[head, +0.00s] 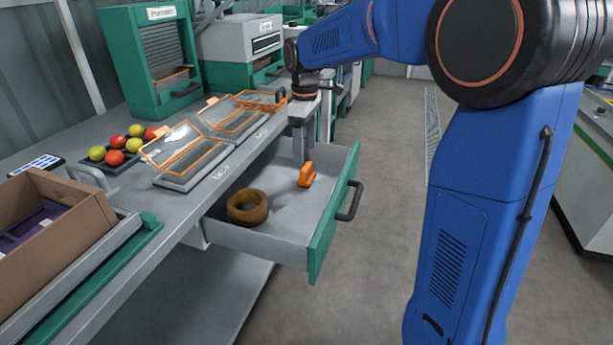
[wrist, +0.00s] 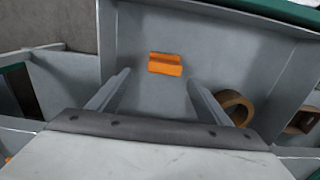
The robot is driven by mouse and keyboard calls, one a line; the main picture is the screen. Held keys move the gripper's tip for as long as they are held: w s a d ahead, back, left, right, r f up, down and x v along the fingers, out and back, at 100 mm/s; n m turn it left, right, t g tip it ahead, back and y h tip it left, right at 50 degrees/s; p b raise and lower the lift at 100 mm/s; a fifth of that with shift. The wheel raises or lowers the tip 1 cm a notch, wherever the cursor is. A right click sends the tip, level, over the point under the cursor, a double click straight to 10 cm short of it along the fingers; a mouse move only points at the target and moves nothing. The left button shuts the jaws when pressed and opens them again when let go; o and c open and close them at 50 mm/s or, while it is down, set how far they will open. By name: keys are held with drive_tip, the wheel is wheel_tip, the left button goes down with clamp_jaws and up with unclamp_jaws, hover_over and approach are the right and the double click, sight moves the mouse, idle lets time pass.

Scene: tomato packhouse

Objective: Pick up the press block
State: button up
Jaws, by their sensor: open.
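The press block, as I take it, is the small orange block (head: 306,174) lying in the open drawer (head: 262,240), near its far side. In the wrist view the orange block (wrist: 165,64) lies on the drawer floor, beyond and between my fingertips. My gripper (wrist: 157,82) is open and empty, with its two fingers apart on either side of the block's line. In the head view my gripper (head: 301,150) hangs over the far part of the drawer, just behind the block. It does not appear to touch the block.
A brown tape roll (head: 248,207) lies in the drawer, left of the block; it also shows in the wrist view (wrist: 236,106). The drawer walls stand close around. The bench (head: 215,195) holds clear-lidded orange-framed trays, tomatoes and a cardboard box (head: 60,245).

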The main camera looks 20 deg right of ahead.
sight(307, 166)
drive_tip(key=shift+s+f, duration=0.15)
drive_tip(key=shift+f, duration=0.9)
drive_tip(key=shift+s+f, duration=0.2)
drive_tip(key=shift+f, duration=0.9)
drive_tip(key=shift+s+f, duration=0.15)
drive_tip(key=shift+f, duration=0.9)
drive_tip(key=c, duration=1.2)
